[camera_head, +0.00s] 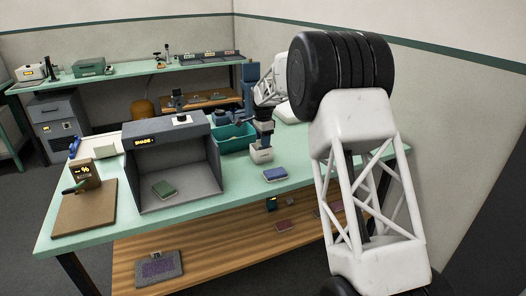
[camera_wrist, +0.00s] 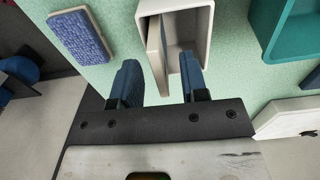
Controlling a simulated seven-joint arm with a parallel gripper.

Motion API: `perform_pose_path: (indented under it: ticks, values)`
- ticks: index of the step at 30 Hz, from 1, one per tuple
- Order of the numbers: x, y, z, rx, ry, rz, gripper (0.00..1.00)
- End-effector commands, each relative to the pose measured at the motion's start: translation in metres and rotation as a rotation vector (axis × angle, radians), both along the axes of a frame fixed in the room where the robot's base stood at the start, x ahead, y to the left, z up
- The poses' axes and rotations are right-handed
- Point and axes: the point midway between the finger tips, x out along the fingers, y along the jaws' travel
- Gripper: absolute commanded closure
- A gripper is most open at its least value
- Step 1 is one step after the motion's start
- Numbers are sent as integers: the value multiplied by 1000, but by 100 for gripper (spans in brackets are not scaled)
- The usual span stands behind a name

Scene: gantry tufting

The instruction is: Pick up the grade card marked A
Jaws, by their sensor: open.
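A white open-topped holder (camera_wrist: 208,25) stands on the green table, with a thin upright card (camera_wrist: 157,48) in it; no letter can be read on the card. In the head view the holder (camera_head: 261,155) is on the table right of the grey booth. My gripper (camera_wrist: 158,65) is open, its two blue fingers pointing at the holder's near end, with the card's near edge between their tips in the picture. Whether they touch it cannot be told. In the head view my gripper (camera_head: 264,138) is above the holder, its fingertips hard to make out.
A blue tufted sample (camera_wrist: 81,35) lies beside the holder, also seen in the head view (camera_head: 275,174). A teal bin (camera_wrist: 296,38) stands on the other side. The grey booth (camera_head: 205,182) holds a green sample (camera_head: 164,188). A brown board (camera_head: 84,210) lies at the left.

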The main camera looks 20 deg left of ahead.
Motion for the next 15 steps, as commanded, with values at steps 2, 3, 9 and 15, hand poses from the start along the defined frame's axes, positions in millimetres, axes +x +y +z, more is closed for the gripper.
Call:
perform_pose_path:
  ticks: [2, 3, 9, 15]
  values:
    - [0, 0, -8, 0, 0, 0, 60]
    - [0, 0, -11, 0, 0, 0, 60]
    - [0, 0, -15, 0, 0, 0, 60]
    - [0, 0, -15, 0, 0, 0, 60]
